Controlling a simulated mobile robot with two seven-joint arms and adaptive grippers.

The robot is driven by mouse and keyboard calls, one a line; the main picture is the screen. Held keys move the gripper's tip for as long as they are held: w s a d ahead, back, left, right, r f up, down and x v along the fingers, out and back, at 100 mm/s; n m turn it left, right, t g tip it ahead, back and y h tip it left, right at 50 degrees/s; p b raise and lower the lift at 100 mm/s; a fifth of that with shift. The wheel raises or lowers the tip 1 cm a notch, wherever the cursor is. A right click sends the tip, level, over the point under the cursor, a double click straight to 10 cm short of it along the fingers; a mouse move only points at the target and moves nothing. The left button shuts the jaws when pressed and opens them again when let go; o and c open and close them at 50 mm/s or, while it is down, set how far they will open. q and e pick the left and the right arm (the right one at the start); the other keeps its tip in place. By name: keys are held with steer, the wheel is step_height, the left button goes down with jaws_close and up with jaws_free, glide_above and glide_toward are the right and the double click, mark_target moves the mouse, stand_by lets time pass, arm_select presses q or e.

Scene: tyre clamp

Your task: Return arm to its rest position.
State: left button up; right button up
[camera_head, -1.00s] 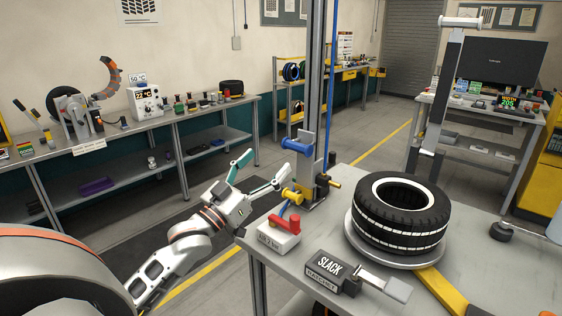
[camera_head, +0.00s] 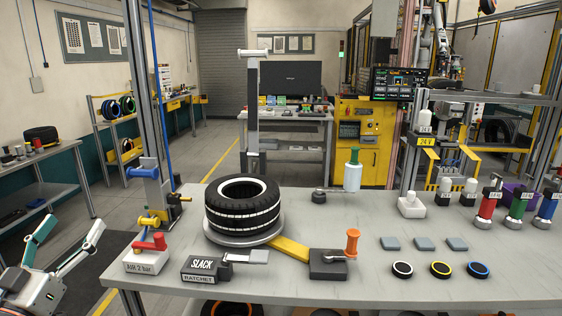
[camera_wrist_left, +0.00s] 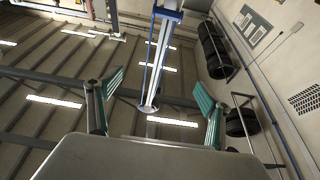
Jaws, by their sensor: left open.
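My left gripper (camera_head: 66,250) is at the lower left of the head view, beside the left end of the grey workbench (camera_head: 380,275). Its two fingers with teal pads are spread wide, with nothing between them. In the left wrist view the gripper (camera_wrist_left: 158,110) points up towards the ceiling, and the fingers are apart and empty. A grey post (camera_wrist_left: 162,45) with a blue hose shows behind them. My right gripper is in neither view. A black tyre (camera_head: 242,205) with white stripes lies flat on a round plate on the bench, clear of the gripper.
The post (camera_head: 150,100) stands at the bench's left end. Near it are the AIR 2 bar box (camera_head: 146,258) with a red lever and the SLACK ratchet box (camera_head: 205,268). A side bench (camera_head: 40,160) stands at the left. Open floor lies between the benches.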

arm_select(q)
steer(key=s+d+f+g, duration=0.1)
steer(key=d+f+g, duration=0.15)
steer(key=f, duration=0.55)
steer(key=s+d+f+m+g, duration=0.1)
steer(key=d+f, duration=0.2)
steer(key=f, duration=0.6)
steer(key=s+d+f+g, duration=0.2)
steer(key=d+f, duration=0.1)
steer(key=f, duration=0.5)
steer(key=s+d+f+m+g, duration=0.1)
steer(key=s+d+f+g, duration=0.2)
steer(key=s+d+f, duration=0.4)
steer(key=s+d+f+m+g+h, duration=0.1)
steer(key=s+d+f+g, duration=0.2)
steer(key=s+d+f, duration=0.5)
step_height(320, 180, down, 7)
steer(key=shift+s+d+r+m, duration=0.1)
steer(key=shift+s+d+m, duration=0.15)
steer(key=shift+s, duration=0.9)
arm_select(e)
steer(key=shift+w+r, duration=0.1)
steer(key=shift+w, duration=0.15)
arm_select(q)
steer(key=shift+a, duration=0.1)
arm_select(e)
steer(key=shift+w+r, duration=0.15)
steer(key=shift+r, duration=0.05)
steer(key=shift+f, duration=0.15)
